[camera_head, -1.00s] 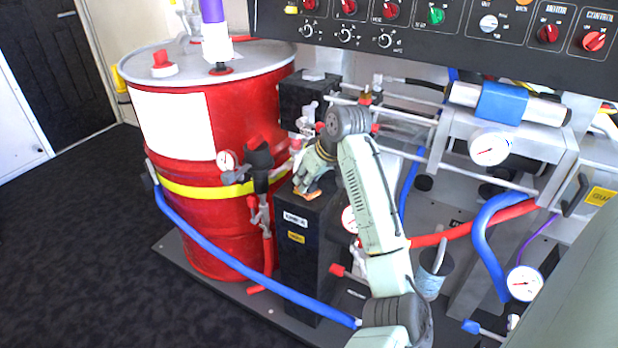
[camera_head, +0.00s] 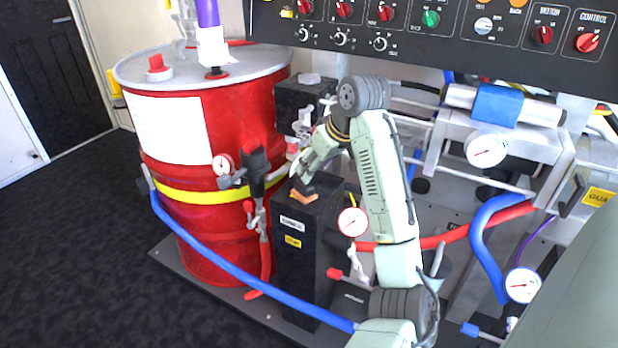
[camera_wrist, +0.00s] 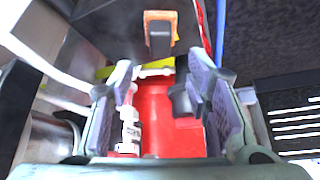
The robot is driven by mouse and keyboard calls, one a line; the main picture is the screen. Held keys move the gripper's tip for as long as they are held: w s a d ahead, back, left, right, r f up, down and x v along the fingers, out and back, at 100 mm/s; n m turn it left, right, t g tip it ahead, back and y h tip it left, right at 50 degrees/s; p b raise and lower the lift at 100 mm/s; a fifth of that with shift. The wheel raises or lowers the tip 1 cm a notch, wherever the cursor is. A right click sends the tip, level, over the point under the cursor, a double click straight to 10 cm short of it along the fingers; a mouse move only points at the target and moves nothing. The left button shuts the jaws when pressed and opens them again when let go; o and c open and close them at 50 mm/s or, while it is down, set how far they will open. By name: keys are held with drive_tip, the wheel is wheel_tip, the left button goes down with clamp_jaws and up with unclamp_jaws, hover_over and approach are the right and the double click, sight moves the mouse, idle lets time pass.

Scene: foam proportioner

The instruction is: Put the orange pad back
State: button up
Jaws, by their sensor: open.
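The orange pad (camera_head: 304,196) lies on top of the black box-shaped housing (camera_head: 309,250) beside the red drum, with a small dark block on it. In the wrist view the orange pad (camera_wrist: 159,17) shows at the top, beyond the fingertips, with the dark block in front of it. My gripper (camera_head: 304,178) is above and apart from the pad in the head view. In the wrist view my gripper (camera_wrist: 166,80) has its two fingers spread wide with nothing between them touching.
The red drum (camera_head: 205,240) with a yellow band stands close at left. A blue hose (camera_head: 240,270) runs in front of the housing. Gauges, pipes and a blue-wrapped cylinder (camera_head: 497,105) crowd the right. The control panel (camera_head: 450,30) overhangs behind. Dark floor is free at left.

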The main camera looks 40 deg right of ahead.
drive_tip(key=shift+v, duration=2)
